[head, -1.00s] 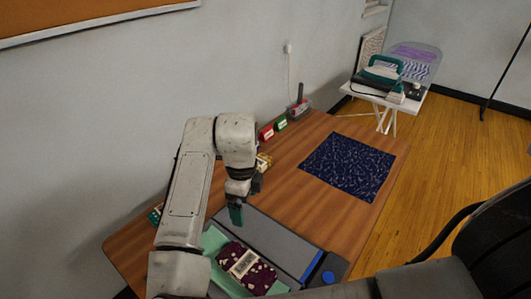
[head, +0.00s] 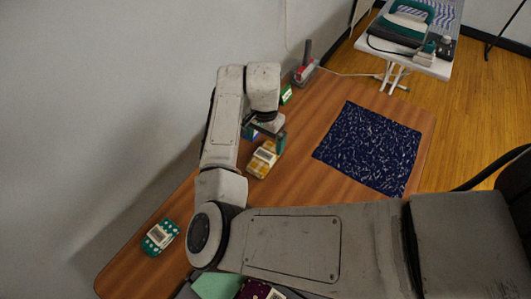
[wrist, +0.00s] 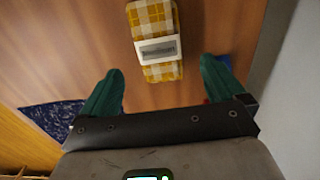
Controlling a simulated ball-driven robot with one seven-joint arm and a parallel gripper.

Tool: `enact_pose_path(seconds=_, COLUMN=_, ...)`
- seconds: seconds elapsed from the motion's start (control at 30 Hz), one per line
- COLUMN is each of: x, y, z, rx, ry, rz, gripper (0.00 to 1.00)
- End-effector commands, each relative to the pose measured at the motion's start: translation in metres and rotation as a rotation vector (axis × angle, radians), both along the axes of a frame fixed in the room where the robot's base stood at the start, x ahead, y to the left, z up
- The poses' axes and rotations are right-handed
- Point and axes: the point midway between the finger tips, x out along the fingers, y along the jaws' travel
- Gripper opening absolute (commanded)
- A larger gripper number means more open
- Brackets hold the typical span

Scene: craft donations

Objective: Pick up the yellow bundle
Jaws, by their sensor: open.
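The yellow bundle (head: 262,160) is a yellow-and-white checked fabric bundle with a pale label band. It lies on the wooden table beside my gripper (head: 266,138). In the wrist view the bundle (wrist: 157,18) shows upper centre, its near end reaching between the two green fingertips. My gripper (wrist: 160,70) is open with nothing held, one finger to each side of the bundle's line. How high the fingers are above the table is hard to tell.
A green patterned bundle (head: 160,237) lies at the table's left end. A dark red bundle (head: 255,290) is partly cut off at the bottom. A navy patterned cloth (head: 370,148) lies to the right. A small green item (head: 286,94) sits behind my gripper, near the wall.

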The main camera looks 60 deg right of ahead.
Motion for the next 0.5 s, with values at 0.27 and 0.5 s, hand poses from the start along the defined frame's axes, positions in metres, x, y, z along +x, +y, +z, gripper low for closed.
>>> enact_pose_path(seconds=0.27, x=0.0, y=0.001, z=-0.025, rx=0.0, ry=0.001, rz=-0.001, gripper=0.96)
enact_pose_path(seconds=0.5, x=-0.001, y=0.004, z=-0.056, rx=0.001, ry=0.001, rz=-0.002, gripper=0.96)
